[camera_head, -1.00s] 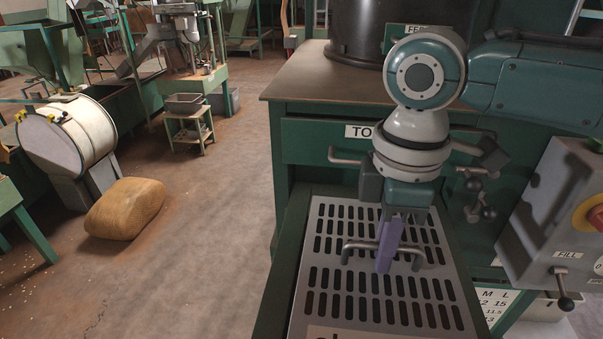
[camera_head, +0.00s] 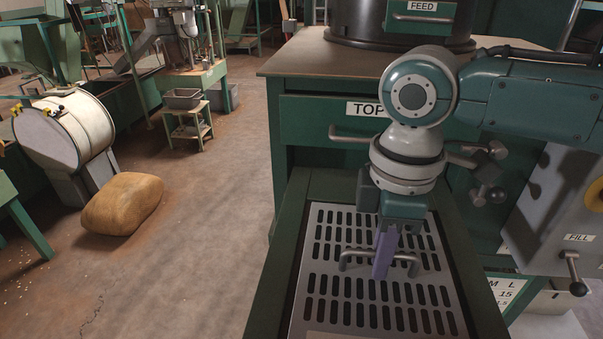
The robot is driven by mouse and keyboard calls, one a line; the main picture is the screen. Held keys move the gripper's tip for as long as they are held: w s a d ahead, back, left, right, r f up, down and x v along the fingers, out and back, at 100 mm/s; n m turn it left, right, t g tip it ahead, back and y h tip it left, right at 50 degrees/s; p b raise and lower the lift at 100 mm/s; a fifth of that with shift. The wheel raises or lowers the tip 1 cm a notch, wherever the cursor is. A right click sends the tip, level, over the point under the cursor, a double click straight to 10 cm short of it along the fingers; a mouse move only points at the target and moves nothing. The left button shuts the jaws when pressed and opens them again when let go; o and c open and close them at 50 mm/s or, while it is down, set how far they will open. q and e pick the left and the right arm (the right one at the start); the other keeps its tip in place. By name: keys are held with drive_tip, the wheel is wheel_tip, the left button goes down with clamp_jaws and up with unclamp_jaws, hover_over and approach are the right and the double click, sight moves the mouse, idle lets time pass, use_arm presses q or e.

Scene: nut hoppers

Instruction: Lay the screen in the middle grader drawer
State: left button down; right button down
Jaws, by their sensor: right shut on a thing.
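The screen (camera_head: 375,300) is a grey metal plate with rows of dark slots and a bent bar handle (camera_head: 353,257). It is level within the outline of the pulled-out green drawer (camera_head: 272,290), below the drawer front marked TOP. I cannot tell whether it rests on the drawer's bottom or hangs just above. My right gripper (camera_head: 384,262) points down and is shut on the screen's handle, with a purple finger in front of it. The arm hides part of the screen's far edge. The near end of the screen is cut off by the frame. My left gripper is not in view.
The closed TOP drawer front (camera_head: 310,127) with its handle is just behind. A grey control box (camera_head: 545,210) marked FILL with a lever stands close on the right. A tan sack (camera_head: 122,203) lies on the floor to the left; the floor between is clear.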

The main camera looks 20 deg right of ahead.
drive_tip(key=c, duration=0.9)
unclamp_jaws()
drive_tip(key=shift+o, duration=0.3)
wheel_tip(320, 180, up, 10)
drive_tip(key=shift+r+p, duration=0.1)
drive_tip(key=shift+p, duration=0.25)
